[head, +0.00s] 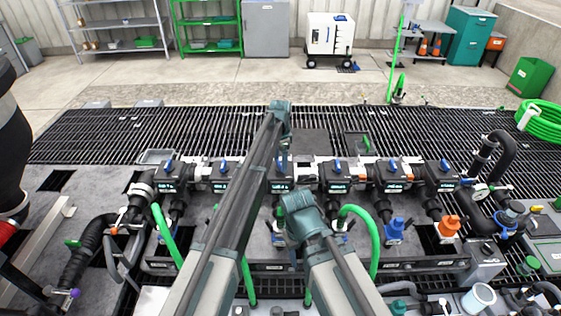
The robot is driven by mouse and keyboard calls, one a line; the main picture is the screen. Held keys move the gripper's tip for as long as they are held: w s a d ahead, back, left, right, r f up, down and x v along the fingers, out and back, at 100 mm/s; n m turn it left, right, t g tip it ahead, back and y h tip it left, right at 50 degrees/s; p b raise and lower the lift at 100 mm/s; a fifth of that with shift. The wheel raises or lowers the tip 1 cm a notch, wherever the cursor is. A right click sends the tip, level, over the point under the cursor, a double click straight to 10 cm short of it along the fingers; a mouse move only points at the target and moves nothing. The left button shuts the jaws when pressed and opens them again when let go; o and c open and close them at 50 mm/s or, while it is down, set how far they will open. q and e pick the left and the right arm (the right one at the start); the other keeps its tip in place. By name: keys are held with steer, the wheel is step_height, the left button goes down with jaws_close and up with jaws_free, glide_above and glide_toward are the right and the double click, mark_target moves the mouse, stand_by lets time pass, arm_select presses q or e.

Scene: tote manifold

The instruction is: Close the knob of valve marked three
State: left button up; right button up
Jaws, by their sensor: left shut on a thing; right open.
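A row of black valves with blue knobs runs across the manifold (360,178); their labels are too small to read. My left gripper (282,150) reaches down at the third valve from the left (284,184). It is shut, apparently on that valve's blue knob, which is mostly hidden by the gripper and arm; the knob's angle cannot be told. My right gripper (300,232) is open, lower and nearer, over the front of the manifold. Its fingers are largely hidden by its wrist. Other blue knobs show at the left (168,165) and right (445,165).
Green hoses (361,222) loop up in front of the valves. A blue fitting (394,229) and an orange fitting (449,226) stand at the front right. Black pipes (484,160) rise at the right end. Open floor grating (400,125) lies behind the row.

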mark_target(280, 163)
arm_select(q)
steer(key=m, duration=0.4)
steer(key=shift+m, duration=0.4)
stand_by(0.4)
steer(key=o, duration=1.3)
steer(key=shift+r, duration=0.1)
step_height(280, 163, up, 14)
steer(key=p, duration=1.3)
steer(key=shift+p, duration=0.4)
steer(key=shift+f, duration=0.2)
